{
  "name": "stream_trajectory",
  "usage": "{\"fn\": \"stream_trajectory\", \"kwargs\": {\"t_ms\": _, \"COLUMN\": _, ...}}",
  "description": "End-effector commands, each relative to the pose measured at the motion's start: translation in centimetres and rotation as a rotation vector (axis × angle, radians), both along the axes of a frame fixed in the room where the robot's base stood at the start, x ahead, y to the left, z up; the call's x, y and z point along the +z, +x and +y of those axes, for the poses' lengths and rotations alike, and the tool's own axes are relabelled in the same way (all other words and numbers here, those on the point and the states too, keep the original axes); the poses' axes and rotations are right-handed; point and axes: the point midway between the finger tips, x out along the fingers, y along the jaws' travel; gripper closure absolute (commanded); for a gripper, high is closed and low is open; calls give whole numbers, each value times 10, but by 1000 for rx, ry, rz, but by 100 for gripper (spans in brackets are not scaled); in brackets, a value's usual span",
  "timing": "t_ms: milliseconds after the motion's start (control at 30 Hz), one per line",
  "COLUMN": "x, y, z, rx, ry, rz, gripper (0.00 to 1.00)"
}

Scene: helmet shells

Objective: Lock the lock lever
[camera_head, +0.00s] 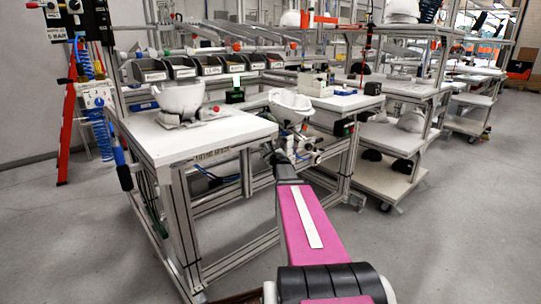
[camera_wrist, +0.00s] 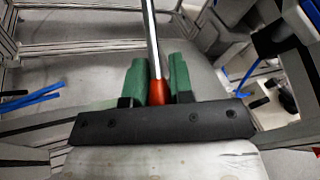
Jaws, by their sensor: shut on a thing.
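The lock lever shows in the wrist view as a shiny metal rod with a red-orange end (camera_wrist: 158,92). My gripper (camera_wrist: 159,76) has green fingers, one on each side of the red-orange end, and is shut on it. The rod runs up out of the top of the picture. In the head view my pink arm reaches to a fixture below a white helmet shell (camera_head: 290,102). The gripper and lever are too small and partly hidden there to make out.
A white table (camera_head: 215,135) to the left bears another helmet shell (camera_head: 180,98). Grey bins (camera_head: 212,66) stand behind. Another workbench and a shelf cart (camera_head: 385,165) stand to the right. Blue hoses (camera_wrist: 36,98) show left in the wrist view. The front floor is clear.

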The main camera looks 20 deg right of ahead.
Motion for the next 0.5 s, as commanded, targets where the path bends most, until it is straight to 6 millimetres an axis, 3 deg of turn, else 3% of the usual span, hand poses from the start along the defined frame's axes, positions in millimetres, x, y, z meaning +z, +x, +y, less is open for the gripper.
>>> {"fn": "stream_trajectory", "kwargs": {"t_ms": 233, "x": 0, "y": 0, "z": 1, "rx": 1, "ry": -1, "rz": 1, "gripper": 100}}
{"fn": "stream_trajectory", "kwargs": {"t_ms": 267, "x": 0, "y": -1, "z": 1, "rx": 1, "ry": -1, "rz": 1, "gripper": 72}}
{"fn": "stream_trajectory", "kwargs": {"t_ms": 300, "x": 0, "y": -1, "z": 1, "rx": 1, "ry": -1, "rz": 1, "gripper": 59}}
{"fn": "stream_trajectory", "kwargs": {"t_ms": 333, "x": 0, "y": -1, "z": 1, "rx": 1, "ry": -1, "rz": 1, "gripper": 53}}
{"fn": "stream_trajectory", "kwargs": {"t_ms": 500, "x": 0, "y": -1, "z": 0, "rx": 0, "ry": 0, "rz": 0, "gripper": 53}}
